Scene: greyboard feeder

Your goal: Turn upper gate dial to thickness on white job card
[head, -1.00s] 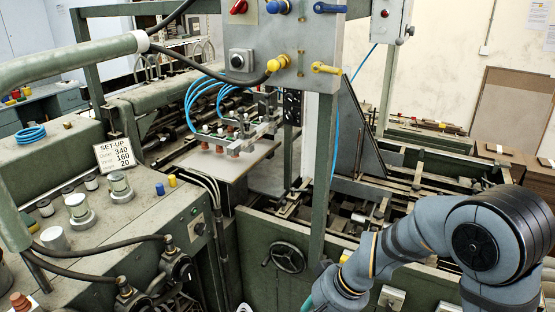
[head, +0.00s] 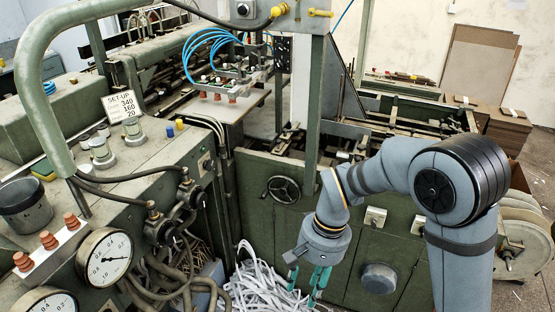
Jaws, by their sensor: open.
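My gripper (head: 306,284) hangs fingers down in front of the green machine, with its teal fingers apart and nothing between them. It is above or in front of a heap of pale paper strips. Two round white dials show at lower left: the upper one (head: 105,257) is whole, with a dark pointer, and the lower one (head: 45,301) is cut by the frame edge. Which thing is the upper gate dial is not marked legibly. A white set-up card (head: 125,104) on the left machine reads 340, 160, 20; its small words are unclear. My gripper is well right of the dials.
Pale strips (head: 262,287) are piled on the floor between the machines. Hoses and valves (head: 160,230) stick out beside the dials. A handwheel (head: 283,189) and a round grey knob (head: 379,278) are on the green front panel. A green post (head: 316,115) stands behind my arm.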

